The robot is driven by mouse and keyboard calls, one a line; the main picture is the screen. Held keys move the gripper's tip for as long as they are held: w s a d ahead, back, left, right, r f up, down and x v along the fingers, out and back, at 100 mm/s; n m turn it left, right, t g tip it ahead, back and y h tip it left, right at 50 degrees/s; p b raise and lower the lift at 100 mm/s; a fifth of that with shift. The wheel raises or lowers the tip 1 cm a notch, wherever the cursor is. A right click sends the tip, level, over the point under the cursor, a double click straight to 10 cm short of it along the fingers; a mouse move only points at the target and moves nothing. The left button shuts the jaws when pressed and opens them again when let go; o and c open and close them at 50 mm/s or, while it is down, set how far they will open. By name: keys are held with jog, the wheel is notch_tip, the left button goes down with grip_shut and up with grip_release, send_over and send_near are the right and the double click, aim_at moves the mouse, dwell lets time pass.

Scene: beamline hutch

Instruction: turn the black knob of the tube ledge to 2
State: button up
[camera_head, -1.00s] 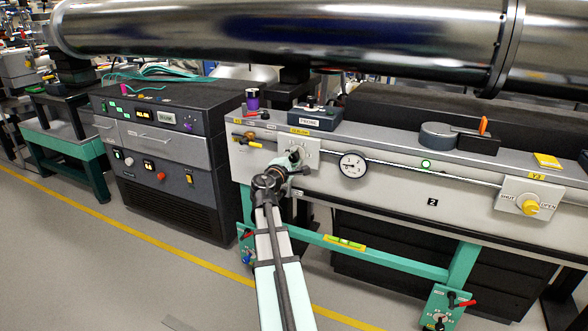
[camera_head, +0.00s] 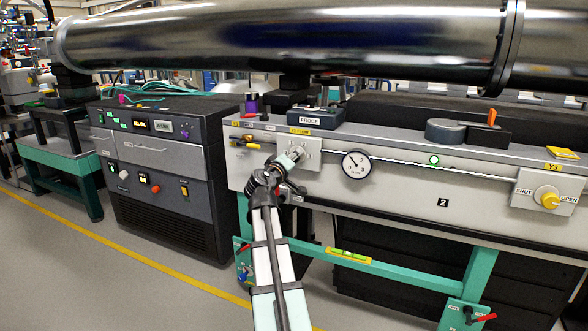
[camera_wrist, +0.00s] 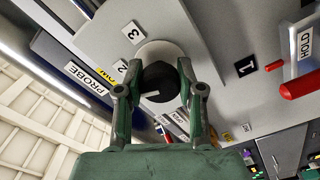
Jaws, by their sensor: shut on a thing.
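The black knob (camera_wrist: 160,80) sits on a round pale base on the grey panel of the tube ledge (camera_head: 400,190). My gripper (camera_wrist: 157,73) is shut on it, one finger on each side, in the wrist view. A white mark on the knob points left and slightly down in that view. The label 3 (camera_wrist: 131,33) is up-left of the knob and the label 2 (camera_wrist: 122,66) is left of it, partly beside a finger. In the head view my gripper (camera_head: 291,163) is at the knob's plate (camera_head: 307,147) and hides most of the knob.
A round gauge (camera_head: 357,164) is right of the plate. A yellow knob (camera_head: 550,200) marked SHUT and OPEN is farther right. A red-ended handle (camera_wrist: 298,84) with a HOLD tag and a PROBE box (camera_wrist: 75,70) are near my gripper. Yellow-handled valves (camera_head: 246,142) are left of the plate.

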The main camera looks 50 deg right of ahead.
jog(key=shift+m+b, duration=0.95)
jog(key=shift+m, duration=0.15)
jog(key=o, duration=1.1)
jog(key=shift+o, duration=0.2)
jog(key=v, duration=1.2)
